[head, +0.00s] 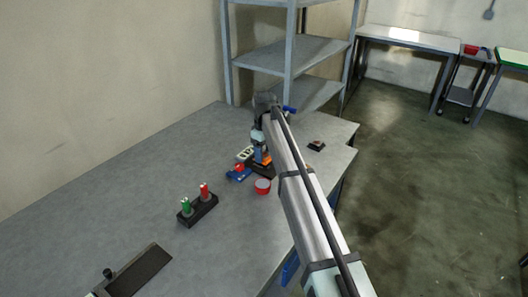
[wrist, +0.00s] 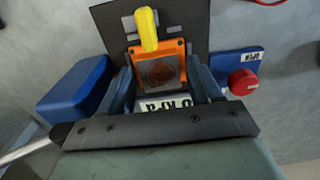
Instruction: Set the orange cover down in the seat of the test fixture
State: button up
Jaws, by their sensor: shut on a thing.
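The orange cover (wrist: 178,48) is a square frame with a brownish middle, between the two fingers of my gripper (wrist: 160,80) in the wrist view. The fingers are shut on its sides. In the head view the orange cover (head: 265,161) shows under my gripper (head: 261,152), low over the test fixture (head: 264,172). The dark plate of the fixture (wrist: 112,22) lies behind the cover in the wrist view, with a yellow handle (wrist: 148,28) reaching over the cover's far edge. The seat is hidden, and I cannot tell whether the cover touches it.
A blue block (wrist: 75,95) stands left of the fingers; a blue box with a red knob (wrist: 242,82) stands right. A red round container (head: 262,186) and a black holder with green and red pieces (head: 198,208) are on the table. Free table lies to the left.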

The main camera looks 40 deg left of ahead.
jog(key=shift+f, duration=0.55)
dwell(0.6)
jog(key=o, duration=1.4)
jog(key=shift+o, duration=0.2)
jog(key=shift+r, duration=0.15)
jog(key=shift+r, duration=3.35)
